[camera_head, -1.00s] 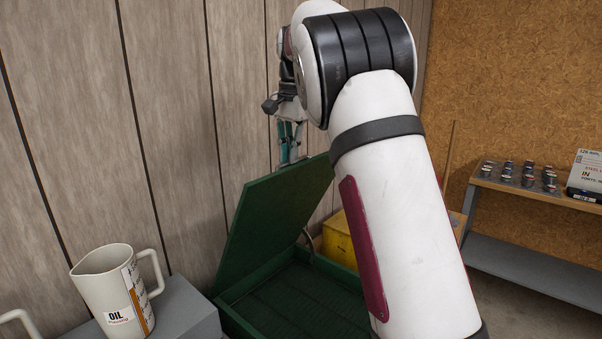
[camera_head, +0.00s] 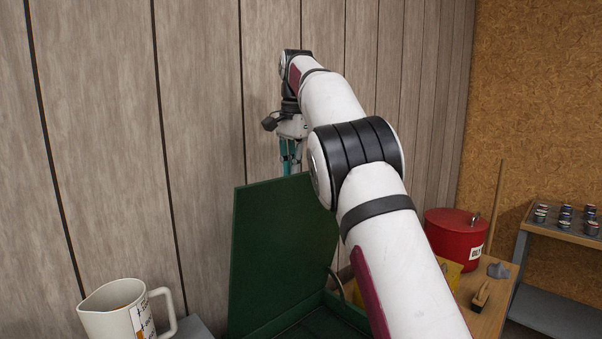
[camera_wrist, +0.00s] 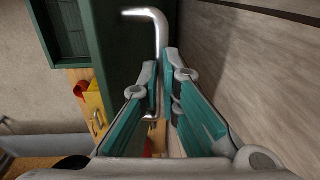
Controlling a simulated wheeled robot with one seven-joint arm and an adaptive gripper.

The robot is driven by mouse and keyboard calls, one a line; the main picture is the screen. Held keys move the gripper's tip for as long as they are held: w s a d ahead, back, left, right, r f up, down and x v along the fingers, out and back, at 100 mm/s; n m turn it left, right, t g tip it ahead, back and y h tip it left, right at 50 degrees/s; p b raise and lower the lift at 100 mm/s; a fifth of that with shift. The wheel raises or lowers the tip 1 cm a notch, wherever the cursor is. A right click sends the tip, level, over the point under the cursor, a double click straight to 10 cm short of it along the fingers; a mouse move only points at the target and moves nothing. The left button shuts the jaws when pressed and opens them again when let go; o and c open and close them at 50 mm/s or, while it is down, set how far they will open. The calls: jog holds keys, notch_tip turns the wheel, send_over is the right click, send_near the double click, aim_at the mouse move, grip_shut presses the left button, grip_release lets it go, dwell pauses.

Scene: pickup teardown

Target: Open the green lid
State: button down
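The green lid (camera_head: 275,250) of a green box stands steeply raised, close to upright, in the head view. The box's rim (camera_head: 300,315) shows below it, partly cut off by the frame and hidden by my arm. My gripper (camera_head: 289,160) is at the lid's top edge, near the wall. In the wrist view, a bent metal handle (camera_wrist: 160,38) stands out beside the dark green lid (camera_wrist: 125,50) and runs down between the teal-padded fingers. My gripper's fingertips (camera_wrist: 160,68) are close together around the handle, with a narrow gap about as wide as the bar.
The panelled wall (camera_head: 200,130) is close behind my gripper. An oil jug (camera_head: 125,312) stands at the lower left. A red can (camera_head: 455,235) and a brush (camera_head: 481,292) are on the bench at the right. A shelf (camera_head: 560,232) with small cans is farther right.

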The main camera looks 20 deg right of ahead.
jog(key=f, duration=0.1)
jog(key=w+a+f, duration=0.1)
jog(key=shift+f+g, duration=0.3)
jog(key=shift+f, duration=0.05)
jog(key=c, duration=1.9)
grip_release()
jog(key=shift+o, duration=1.2)
jog(key=shift+w+f, duration=0.2)
jog(key=shift+w, duration=0.05)
jog(key=shift+s+d+r, duration=0.1)
jog(key=shift+d+r, duration=0.1)
jog(key=shift+r, duration=0.1)
jog(key=shift+d, duration=0.1)
jog(key=shift+s, duration=0.1)
